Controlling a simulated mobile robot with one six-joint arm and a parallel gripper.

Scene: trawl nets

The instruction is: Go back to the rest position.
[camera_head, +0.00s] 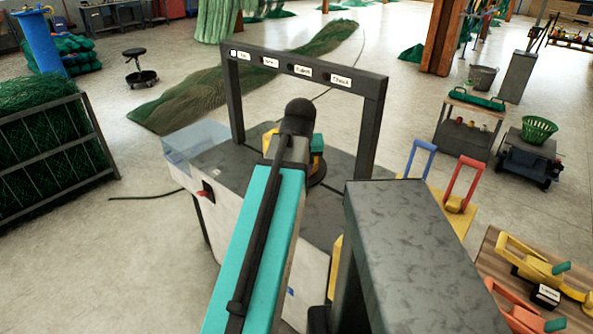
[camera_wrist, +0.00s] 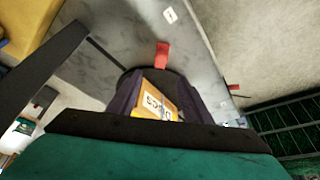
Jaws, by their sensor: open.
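My turquoise arm reaches forward over a grey worktable (camera_head: 237,160) in the head view. Its dark end is over the tabletop, beside the dark labelled frame, and the arm hides most of my gripper there. In the wrist view my gripper (camera_wrist: 158,88) shows dark, with its two sides apart. Between them is a yellow-orange piece (camera_wrist: 157,105) with a white label that I cannot read for sure. I see no grip on it, and whether it touches the fingers I cannot tell. A red tab (camera_wrist: 162,55) stands just beyond it.
The dark frame (camera_head: 375,120) with several small labels stands on the worktable. A clear bin (camera_head: 190,143) is at its left edge. A net cage (camera_head: 60,150) stands left; open floor lies between.

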